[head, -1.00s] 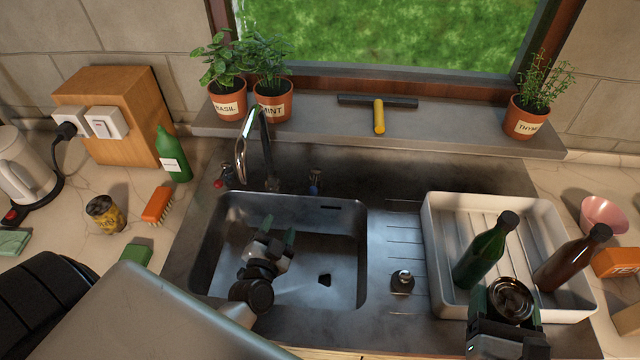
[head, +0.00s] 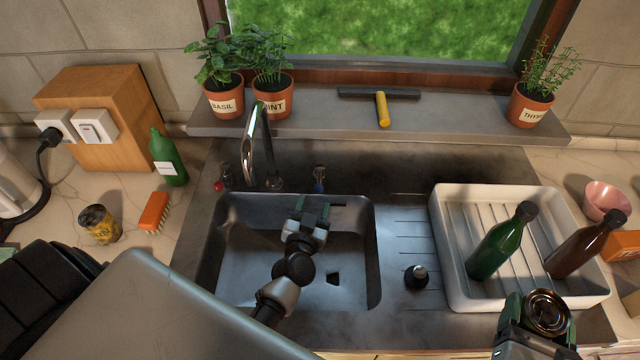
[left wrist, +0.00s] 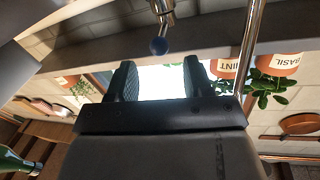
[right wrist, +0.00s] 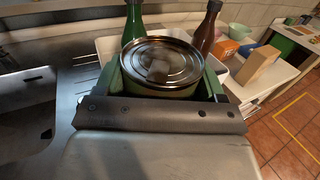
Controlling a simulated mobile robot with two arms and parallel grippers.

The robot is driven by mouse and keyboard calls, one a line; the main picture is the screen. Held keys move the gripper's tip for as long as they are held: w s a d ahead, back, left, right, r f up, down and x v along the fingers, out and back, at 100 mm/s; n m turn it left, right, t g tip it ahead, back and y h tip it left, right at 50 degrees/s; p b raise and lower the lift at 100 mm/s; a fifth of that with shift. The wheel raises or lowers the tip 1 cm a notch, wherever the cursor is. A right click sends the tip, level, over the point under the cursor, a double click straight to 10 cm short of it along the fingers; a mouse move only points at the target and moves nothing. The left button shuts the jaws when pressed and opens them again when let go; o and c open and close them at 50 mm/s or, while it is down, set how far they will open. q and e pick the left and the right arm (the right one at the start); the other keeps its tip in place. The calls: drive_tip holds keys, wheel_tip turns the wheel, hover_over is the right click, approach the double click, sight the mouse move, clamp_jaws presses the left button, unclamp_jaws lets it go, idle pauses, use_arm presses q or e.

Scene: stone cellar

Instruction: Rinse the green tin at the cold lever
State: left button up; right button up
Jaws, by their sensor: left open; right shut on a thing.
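The tin (head: 547,312), with a bare metal lid and green side, is held in my right gripper (head: 540,318) in front of the white rack. The right wrist view shows the tin (right wrist: 162,62) upright between the fingers. The cold lever (head: 319,178), blue-tipped, stands behind the basin, right of the tap (head: 258,145). My left gripper (head: 312,208) is open and empty over the back of the basin, just short of this lever. In the left wrist view the lever's blue knob (left wrist: 158,46) lies beyond and between the open fingers (left wrist: 158,82). No water shows at the spout.
The basin (head: 230,235) is empty. A red-tipped lever (head: 220,183) stands left of the tap. The rack (head: 447,245) holds a green bottle (head: 500,245) and a brown bottle (head: 583,243). A black stopper (head: 416,277) stands on the drainboard. Potted herbs line the sill.

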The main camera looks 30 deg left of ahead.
sight(319, 188)
use_arm(q)
drive_tip(key=b+x, duration=0.1)
drive_tip(key=x, duration=0.5)
drive_tip(key=shift+w+f, duration=0.15)
drive_tip(key=shift+w, duration=0.15)
use_arm(e)
wheel_tip(319, 188, down, 2)
drive_tip(key=shift+w, duration=0.1)
use_arm(q)
drive_tip(key=shift+w+a+b, duration=0.2)
drive_tip(key=shift+w+b, duration=0.15)
drive_tip(key=shift+w, duration=0.3)
use_arm(e)
drive_tip(key=shift+f, duration=0.1)
use_arm(q)
drive_tip(key=shift+c, duration=0.3)
clamp_jaws()
